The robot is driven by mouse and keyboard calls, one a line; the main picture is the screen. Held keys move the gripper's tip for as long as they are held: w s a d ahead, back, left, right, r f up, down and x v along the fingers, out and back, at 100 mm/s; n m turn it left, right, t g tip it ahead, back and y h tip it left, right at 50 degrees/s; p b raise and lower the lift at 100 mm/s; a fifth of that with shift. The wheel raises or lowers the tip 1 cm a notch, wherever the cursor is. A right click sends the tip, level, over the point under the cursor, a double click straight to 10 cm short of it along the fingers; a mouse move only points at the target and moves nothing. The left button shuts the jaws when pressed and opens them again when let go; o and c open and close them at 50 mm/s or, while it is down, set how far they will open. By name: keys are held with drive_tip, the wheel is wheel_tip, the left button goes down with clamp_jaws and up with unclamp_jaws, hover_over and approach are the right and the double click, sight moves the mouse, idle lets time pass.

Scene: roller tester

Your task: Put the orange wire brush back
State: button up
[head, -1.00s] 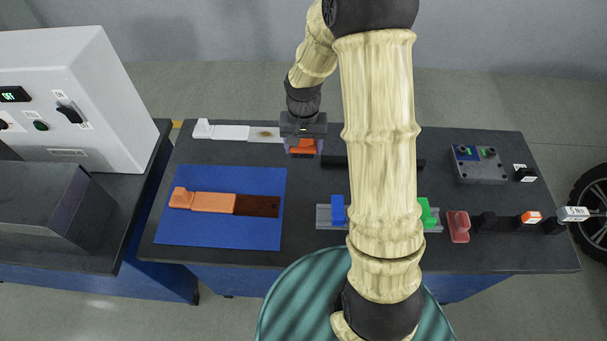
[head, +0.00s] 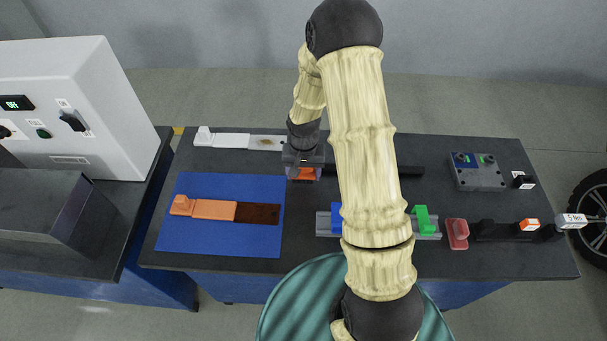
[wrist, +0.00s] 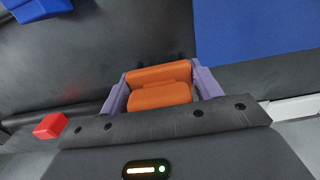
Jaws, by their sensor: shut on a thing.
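My gripper (head: 303,170) is shut on an orange block (head: 305,175), which I take to be the orange wire brush. In the wrist view the block (wrist: 160,95) sits between the two purple fingers, with a raised part along it. Its bristles are hidden, and its height above the bench is unclear. A grey rail (head: 428,236) stands near the front of the bench, partly behind my arm, with a blue block (head: 336,219) and a green block (head: 422,218) on it. A red handled block (head: 457,233) is beside it.
A blue mat (head: 190,240) bears an orange-handled piece with a brown plate (head: 210,209). A white-handled piece (head: 230,140) lies behind. A black bar (head: 410,171) is partly behind my arm. A grey fixture (head: 477,172) stands back right. Bench between mat and rail is clear.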

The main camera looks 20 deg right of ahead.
drive_tip(key=shift+f, duration=0.85)
drive_tip(key=shift+f, duration=0.15)
drive_tip(key=o, duration=1)
drive_tip(key=shift+w+a, duration=0.1)
drive_tip(key=shift+a, duration=0.05)
drive_tip(key=shift+w+r, duration=0.1)
drive_tip(key=shift+r, duration=0.55)
drive_tip(key=r+b, duration=0.1)
drive_tip(key=r, duration=1)
drive_tip(key=shift+s, duration=0.2)
